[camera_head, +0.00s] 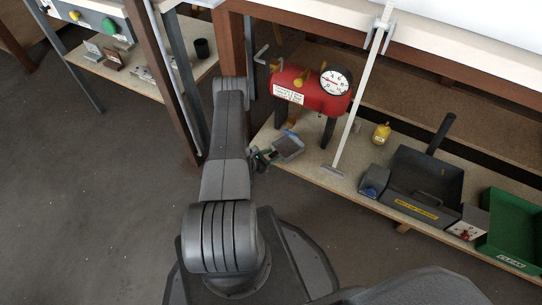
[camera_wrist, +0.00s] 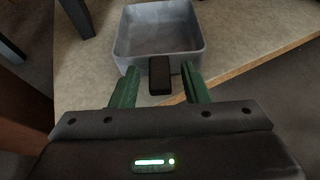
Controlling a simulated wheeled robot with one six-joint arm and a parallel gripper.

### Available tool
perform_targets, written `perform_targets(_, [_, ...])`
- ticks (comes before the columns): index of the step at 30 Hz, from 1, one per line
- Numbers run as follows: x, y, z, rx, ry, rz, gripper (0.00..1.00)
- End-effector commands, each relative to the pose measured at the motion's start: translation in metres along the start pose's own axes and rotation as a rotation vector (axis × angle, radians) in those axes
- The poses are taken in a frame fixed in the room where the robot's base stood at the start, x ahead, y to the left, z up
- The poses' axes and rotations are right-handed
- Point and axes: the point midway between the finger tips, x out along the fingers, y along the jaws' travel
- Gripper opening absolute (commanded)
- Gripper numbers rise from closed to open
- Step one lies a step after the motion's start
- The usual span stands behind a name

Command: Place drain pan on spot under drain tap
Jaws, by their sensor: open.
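The drain pan (camera_head: 289,147) is a shallow grey square tray on the shelf below the red tank (camera_head: 308,90). In the wrist view the pan (camera_wrist: 158,35) lies ahead with its short dark handle (camera_wrist: 160,75) pointing toward me. My gripper (camera_wrist: 160,84) is open, its green fingers on either side of the handle, with gaps visible. In the head view my gripper (camera_head: 262,157) is at the pan's left side. The tank has a round white gauge and dark legs. A small brass-coloured part shows under the tank; I cannot tell if it is the drain tap. The spot is not clearly visible.
A pale upright bar (camera_head: 357,100) stands right of the tank. A yellow bottle (camera_head: 381,133), a dark dustpan-like tray (camera_head: 424,185) and a green bin (camera_head: 515,228) are further right on the shelf. A brown post (camera_head: 231,45) stands behind my arm.

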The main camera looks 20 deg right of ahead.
Motion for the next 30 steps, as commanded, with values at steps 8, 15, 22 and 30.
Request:
perform_targets(8, [-0.052,0.002,0.002,-0.003,0.001,0.005,0.42])
perform_targets(15, [-0.095,0.001,0.002,-0.003,0.000,0.004,0.42])
perform_targets(22, [-0.116,0.001,0.001,-0.001,0.000,0.002,0.42])
perform_targets(30, [-0.120,0.000,0.000,0.000,0.000,0.000,0.42])
